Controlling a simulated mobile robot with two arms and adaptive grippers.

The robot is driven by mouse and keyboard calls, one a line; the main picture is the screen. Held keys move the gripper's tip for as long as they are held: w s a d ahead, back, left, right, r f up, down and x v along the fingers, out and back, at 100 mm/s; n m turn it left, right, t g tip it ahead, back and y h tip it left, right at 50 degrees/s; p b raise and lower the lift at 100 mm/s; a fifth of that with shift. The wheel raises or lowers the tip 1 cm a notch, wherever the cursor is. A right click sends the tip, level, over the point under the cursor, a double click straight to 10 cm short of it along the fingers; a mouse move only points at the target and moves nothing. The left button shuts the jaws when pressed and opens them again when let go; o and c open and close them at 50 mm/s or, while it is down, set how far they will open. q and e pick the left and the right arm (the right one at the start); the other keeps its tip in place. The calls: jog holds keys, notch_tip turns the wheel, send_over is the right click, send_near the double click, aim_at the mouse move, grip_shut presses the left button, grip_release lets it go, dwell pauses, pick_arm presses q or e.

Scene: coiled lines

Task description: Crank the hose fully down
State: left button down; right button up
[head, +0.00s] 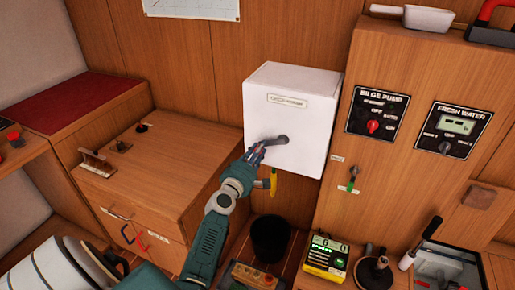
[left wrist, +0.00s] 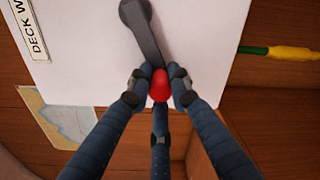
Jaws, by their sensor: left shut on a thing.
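A white hose box (head: 312,112) hangs on the wood wall in the head view, with a label reading "DECK W…" in the left wrist view. A dark grey crank (head: 284,138) sticks out of its front; its arm (left wrist: 145,32) also shows in the left wrist view, ending in a red knob (left wrist: 159,86). My left gripper (head: 256,153) is shut on the red knob, its fingers (left wrist: 158,82) around it. In the head view the crank points left and slightly down from its hub. A hose end with a yellow nozzle (head: 273,181) hangs below the box. My right gripper is out of view.
A wood cabinet with a bilge pump panel (head: 377,114) and a fresh water panel (head: 454,130) stands close on the right. A black bin (head: 270,240) and a green-lit device (head: 327,256) are below. A wooden counter (head: 165,150) is on the left.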

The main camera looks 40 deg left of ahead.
pick_arm(q)
jog(key=shift+w+d+f+n, duration=0.1)
jog(key=shift+d+f+n, duration=0.25)
jog(key=shift+f+n, duration=0.5)
jog(key=c, duration=1.6)
grip_release()
jog(key=shift+o, duration=0.2)
jog(key=shift+r, duration=0.1)
jog(key=v, duration=1.2)
